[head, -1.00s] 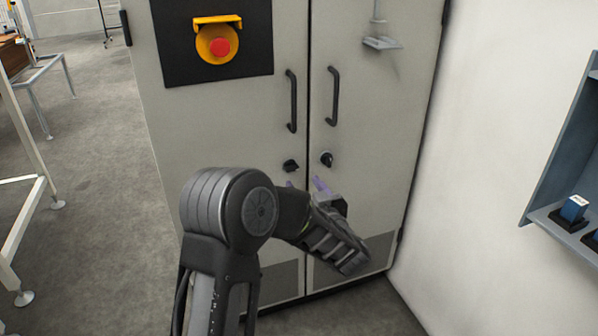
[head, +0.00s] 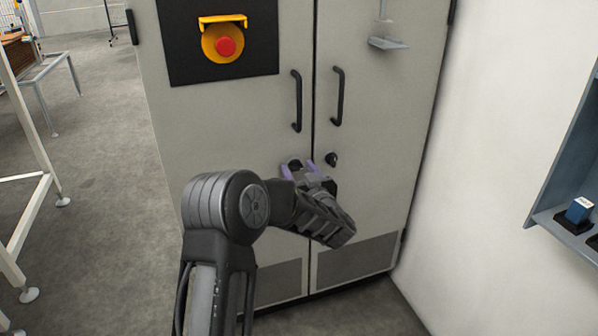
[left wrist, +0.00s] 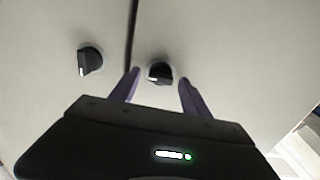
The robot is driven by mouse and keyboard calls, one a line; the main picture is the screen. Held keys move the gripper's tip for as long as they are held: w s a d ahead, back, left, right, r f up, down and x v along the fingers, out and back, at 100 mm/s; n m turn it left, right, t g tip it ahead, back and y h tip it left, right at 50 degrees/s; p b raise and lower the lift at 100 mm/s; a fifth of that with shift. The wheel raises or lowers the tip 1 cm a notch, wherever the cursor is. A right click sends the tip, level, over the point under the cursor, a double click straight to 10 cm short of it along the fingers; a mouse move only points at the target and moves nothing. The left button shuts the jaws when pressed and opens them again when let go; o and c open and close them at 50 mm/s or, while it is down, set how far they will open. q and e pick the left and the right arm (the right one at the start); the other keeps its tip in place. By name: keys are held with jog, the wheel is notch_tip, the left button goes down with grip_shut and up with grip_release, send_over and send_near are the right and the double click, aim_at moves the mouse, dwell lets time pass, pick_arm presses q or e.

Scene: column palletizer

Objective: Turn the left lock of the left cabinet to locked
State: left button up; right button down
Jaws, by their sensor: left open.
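The left lock (head: 294,163) is a small black knob on the left door of the grey cabinet (head: 215,130), just left of the door seam. My left gripper (head: 299,169) is open, with its purple fingers at either side of this lock and just below it. In the left wrist view the lock (left wrist: 159,73) shows between and just beyond the fingertips (left wrist: 158,76), with nothing gripped. Contact cannot be told. The right lock (head: 331,159) is free on the right door; it also shows at left in the wrist view (left wrist: 90,61). My right gripper is not in view.
Two dark vertical handles (head: 297,101) stand above the locks, beside the seam. A red emergency button (head: 226,46) on a yellow base is at upper left. A small grey bracket (head: 388,43) sticks out at upper right. A white wall (head: 490,130) closes the right side.

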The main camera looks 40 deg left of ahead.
pick_arm(q)
jog(key=shift+c, duration=0.3)
grip_shut()
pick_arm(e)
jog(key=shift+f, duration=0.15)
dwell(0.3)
pick_arm(q)
jog(key=shift+f+n+b, duration=0.2)
jog(key=shift+n+b, duration=1.3)
jog(key=shift+n, duration=0.2)
jog(key=n+b, duration=1.1)
jog(key=shift+s+a+f+n, duration=0.1)
jog(key=shift+s+f+n, duration=0.1)
jog(key=shift+n, duration=0.1)
jog(key=shift+n+b, duration=0.95)
jog(key=shift+n, duration=0.05)
jog(key=shift+r+n+b, duration=0.15)
jog(key=shift+n+b, duration=0.2)
jog(key=shift+n, duration=0.15)
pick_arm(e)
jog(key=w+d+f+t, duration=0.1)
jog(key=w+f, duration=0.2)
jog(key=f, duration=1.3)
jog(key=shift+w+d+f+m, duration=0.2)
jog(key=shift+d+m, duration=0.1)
